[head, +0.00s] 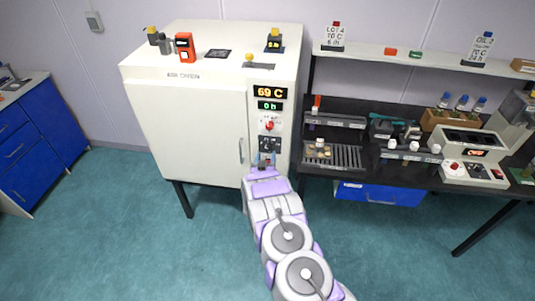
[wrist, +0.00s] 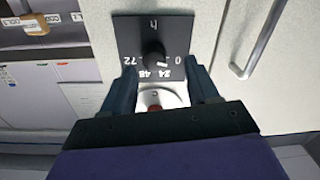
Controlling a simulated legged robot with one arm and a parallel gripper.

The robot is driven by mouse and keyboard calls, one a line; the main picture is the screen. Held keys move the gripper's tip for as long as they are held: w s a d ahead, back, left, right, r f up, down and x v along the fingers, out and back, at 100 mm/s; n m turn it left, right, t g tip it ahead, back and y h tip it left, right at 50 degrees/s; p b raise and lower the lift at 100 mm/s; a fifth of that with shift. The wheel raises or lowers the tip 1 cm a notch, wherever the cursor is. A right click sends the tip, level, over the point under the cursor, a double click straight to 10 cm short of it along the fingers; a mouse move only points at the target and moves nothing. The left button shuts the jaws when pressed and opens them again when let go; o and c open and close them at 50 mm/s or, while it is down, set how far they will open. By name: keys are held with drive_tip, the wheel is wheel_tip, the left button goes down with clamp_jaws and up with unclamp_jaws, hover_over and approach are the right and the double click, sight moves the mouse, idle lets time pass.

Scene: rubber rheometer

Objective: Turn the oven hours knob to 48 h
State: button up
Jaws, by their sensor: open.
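The white oven (head: 185,125) stands at the back. Its displays read 69 C and, on the hours display (head: 270,105), 0 h. The black hours dial plate (wrist: 128,35) shows upside down in the wrist view, marked 0, 24, 48, 72 and h. The dark round hours knob (wrist: 154,62) sits at its middle; a small pale mark appears on its side towards 0. My gripper (wrist: 160,76) is open, its two dark fingers on either side of the knob's area, with no clear contact. In the head view my gripper (head: 265,162) is just below the dial plate.
A red knob (head: 269,125) on a white disc is above the hours dial. The oven door handle (head: 241,151) is left of the panel. A black bench (head: 345,170) with instruments stands close on the right. The green floor in front is clear.

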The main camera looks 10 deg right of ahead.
sight(269, 149)
drive_tip(key=shift+w, duration=0.5)
drive_tip(key=shift+w+d, duration=0.1)
drive_tip(key=shift+w, duration=0.25)
drive_tip(key=shift+w+d, duration=0.3)
drive_tip(key=shift+d, duration=0.3)
drive_tip(key=shift+w+d, duration=0.25)
drive_tip(key=shift+d, duration=0.3)
drive_tip(key=shift+a, duration=0.55)
drive_tip(key=shift+c, duration=0.5)
drive_tip(key=shift+a, duration=0.3)
drive_tip(key=c, duration=0.3)
drive_tip(key=shift+s+d+r, duration=0.1)
drive_tip(key=shift+d, duration=0.4)
drive_tip(key=c, duration=0.5)
drive_tip(key=shift+c, duration=0.5)
drive_tip(key=shift+a, duration=0.1)
